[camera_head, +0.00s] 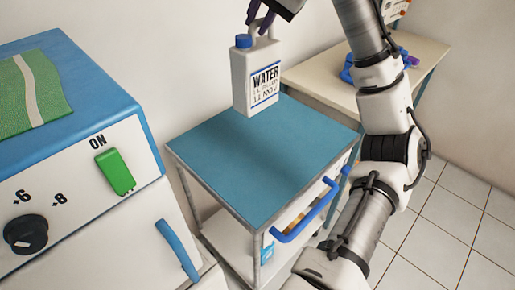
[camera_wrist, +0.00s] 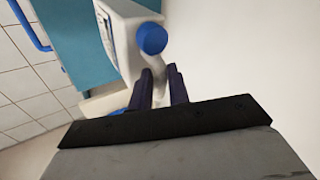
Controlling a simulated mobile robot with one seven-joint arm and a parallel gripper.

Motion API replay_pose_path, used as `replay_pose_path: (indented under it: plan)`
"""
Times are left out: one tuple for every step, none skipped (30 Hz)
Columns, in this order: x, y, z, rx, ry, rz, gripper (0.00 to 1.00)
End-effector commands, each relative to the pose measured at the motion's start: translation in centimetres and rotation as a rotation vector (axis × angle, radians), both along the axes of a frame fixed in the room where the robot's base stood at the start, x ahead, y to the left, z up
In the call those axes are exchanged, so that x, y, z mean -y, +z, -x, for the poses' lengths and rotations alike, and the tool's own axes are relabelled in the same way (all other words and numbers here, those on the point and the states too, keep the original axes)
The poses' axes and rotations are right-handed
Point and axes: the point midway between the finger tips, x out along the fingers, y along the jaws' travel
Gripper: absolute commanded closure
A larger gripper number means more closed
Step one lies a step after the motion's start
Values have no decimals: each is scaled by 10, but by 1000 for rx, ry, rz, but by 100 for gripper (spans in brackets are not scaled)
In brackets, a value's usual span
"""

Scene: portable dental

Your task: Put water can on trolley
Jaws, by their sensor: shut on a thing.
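The water can (camera_head: 255,75) is white with a blue cap and a "WATER" label. In the head view it hangs upright over the back part of the blue top of the trolley (camera_head: 285,160); the exact gap below it is hard to judge. My gripper (camera_head: 261,20) is shut on the can's handle at the top. In the wrist view the fingers (camera_wrist: 162,88) close around the handle beside the blue cap, with the can's body (camera_wrist: 120,30) beyond. The trolley top (camera_wrist: 75,35) shows behind it.
The trolley top is bare. A blue push handle (camera_head: 308,212) runs along its right front side. A white cabinet with a blue top (camera_head: 85,100) stands at the left. A table (camera_head: 325,75) with blue items (camera_head: 347,72) stands behind at the right. The wall is close behind.

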Motion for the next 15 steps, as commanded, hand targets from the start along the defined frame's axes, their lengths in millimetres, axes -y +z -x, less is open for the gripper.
replay_pose_path:
  plan:
    - [0, 2, -1, 4, -2, -1, 100]
    - [0, 2, -1, 4, -3, -1, 100]
    - [0, 2, -1, 4, -4, -1, 100]
    - [0, 2, -1, 4, -5, -2, 100]
    - [0, 2, -1, 4, -5, -2, 100]
    - [0, 1, -1, 4, -5, -2, 100]
    - [0, 0, -2, 3, -5, -1, 100]
    - [0, -3, -2, 3, -5, -1, 100]
    - [0, -7, -2, 3, -5, -1, 100]
    - [0, -11, -2, 2, -4, -2, 100]
    - [0, -16, -2, 1, -4, -3, 100]
    - [0, -24, -1, 1, -3, -3, 100]
    - [0, -30, -1, 0, -4, -4, 100]
    - [0, -37, -1, 1, -5, -3, 100]
    - [0, -46, -2, 0, -4, -4, 100]
